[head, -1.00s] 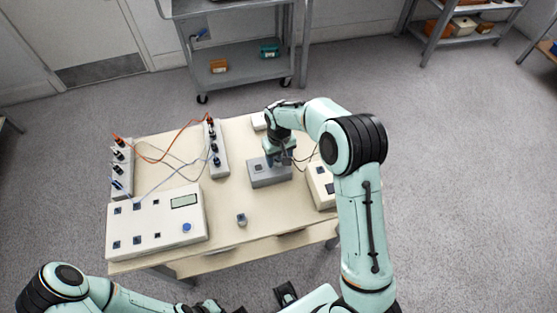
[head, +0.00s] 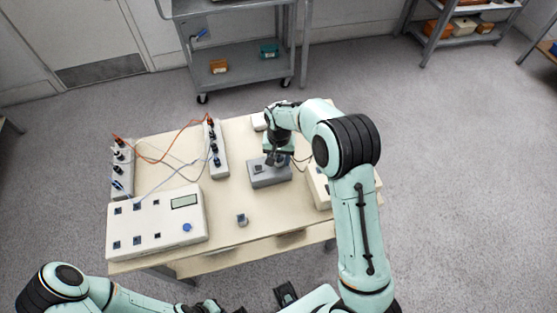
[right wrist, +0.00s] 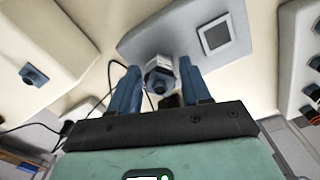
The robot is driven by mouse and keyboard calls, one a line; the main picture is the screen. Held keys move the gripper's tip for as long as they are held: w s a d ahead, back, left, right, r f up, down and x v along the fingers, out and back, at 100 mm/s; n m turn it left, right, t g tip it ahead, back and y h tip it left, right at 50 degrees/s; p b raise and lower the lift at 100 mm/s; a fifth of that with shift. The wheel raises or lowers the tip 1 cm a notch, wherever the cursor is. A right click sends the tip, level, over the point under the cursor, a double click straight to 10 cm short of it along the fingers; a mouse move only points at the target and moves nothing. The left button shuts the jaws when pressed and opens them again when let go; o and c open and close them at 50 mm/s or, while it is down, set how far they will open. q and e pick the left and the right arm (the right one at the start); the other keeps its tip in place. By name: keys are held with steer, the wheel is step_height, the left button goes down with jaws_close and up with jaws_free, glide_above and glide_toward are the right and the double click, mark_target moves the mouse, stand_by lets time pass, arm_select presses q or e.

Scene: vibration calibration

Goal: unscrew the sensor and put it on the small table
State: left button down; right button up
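A grey block (head: 270,178) with a dark square on top stands on the beige table (head: 240,245); it also shows in the right wrist view (right wrist: 128,48). A small hexagonal metal sensor (right wrist: 158,70) with a dark round end is at the block's edge in the right wrist view. My right gripper (head: 274,161) is over the block. Its two blue fingers (right wrist: 160,82) stand on either side of the sensor, with narrow gaps visible, so it looks open around it. My left gripper (head: 210,306) is at the bottom edge, mostly cut off, and its fingers are unclear.
A small grey cube-like piece (head: 242,219) sits near the table's front. A white control box (head: 155,222) and two terminal strips with cables fill the left side. A cream box (head: 318,187) is right of the block, partly behind my arm. A grey cart (head: 240,75) stands behind.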

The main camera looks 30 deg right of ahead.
jaws_close()
steer(key=n, duration=0.4)
steer(key=shift+n, duration=2.1)
steer(key=shift+n+p, duration=0.5)
steer(key=shift+n, duration=1.4)
steer(key=shift+s, duration=0.1)
steer(key=shift+n, duration=0.3)
